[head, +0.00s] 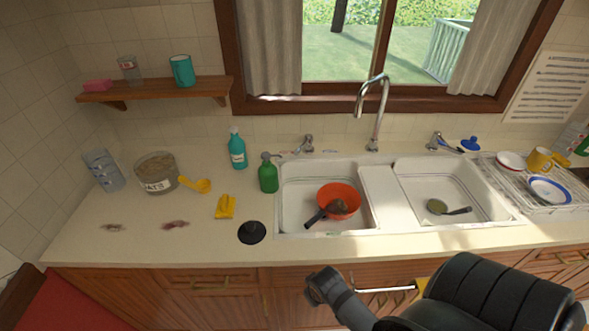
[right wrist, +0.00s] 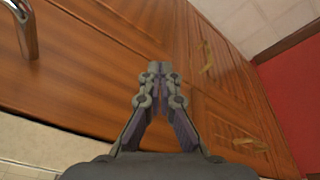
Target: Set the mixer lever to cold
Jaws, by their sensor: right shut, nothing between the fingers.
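A tall curved chrome spout (head: 376,110) stands behind the double sink. A small chrome fitting (head: 306,144) sits behind the left basin, and another chrome fitting with a handle (head: 436,142) sits behind the right basin. I cannot tell which one carries the mixer lever, or its cold side. My right gripper (head: 318,288) is in front of the counter, below its front edge and well away from the taps. In the right wrist view its fingers (right wrist: 159,70) are closed together and empty, in front of wooden cabinet fronts. My left gripper is not in view.
Green (head: 268,175) and teal (head: 237,150) bottles stand left of the sink. A dish rack (head: 510,190) stands right. The front counter strip is mostly clear.

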